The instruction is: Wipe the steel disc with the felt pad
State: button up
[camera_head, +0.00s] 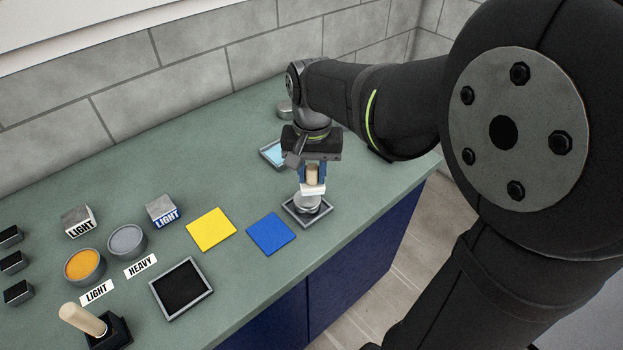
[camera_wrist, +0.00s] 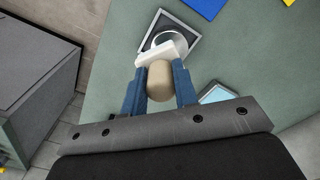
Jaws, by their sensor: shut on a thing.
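My gripper (camera_head: 312,174) is shut on the felt pad's tan handle, with a blue finger on each side of it. The pad (camera_head: 312,190) is a white block under the tan grip. The steel disc (camera_head: 306,203) is round and grey and sits in a square grey-rimmed tray near the counter's right front edge. The pad is over the disc in both views. In the wrist view the pad (camera_wrist: 162,53) covers part of the disc (camera_wrist: 168,38). I cannot tell whether pad and disc touch.
A tray with a light blue surface (camera_head: 271,152) is behind the gripper. A blue square (camera_head: 271,234) and a yellow square (camera_head: 211,229) lie left of the disc.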

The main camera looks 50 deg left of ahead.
jog(key=shift+r, duration=1.7)
jog(key=w+d+f+m, duration=0.3)
jog(key=w+d+f, duration=0.55)
jog(key=w, duration=0.45)
jog(key=w+d+f+m, duration=0.4)
jog(key=w+d+f, duration=0.3)
jog(key=w+d, duration=0.4)
jog(key=w+d+f+m, duration=0.1)
jog(key=w+d+f, duration=0.3)
jog(key=d, duration=0.5)
jog(key=w+d+f+m, duration=0.1)
jog(key=w+d+f, duration=0.4)
jog(key=d+f, duration=0.3)
jog(key=d, duration=0.2)
jog(key=shift+d+f, duration=0.2)
jog(key=shift+d, duration=0.1)
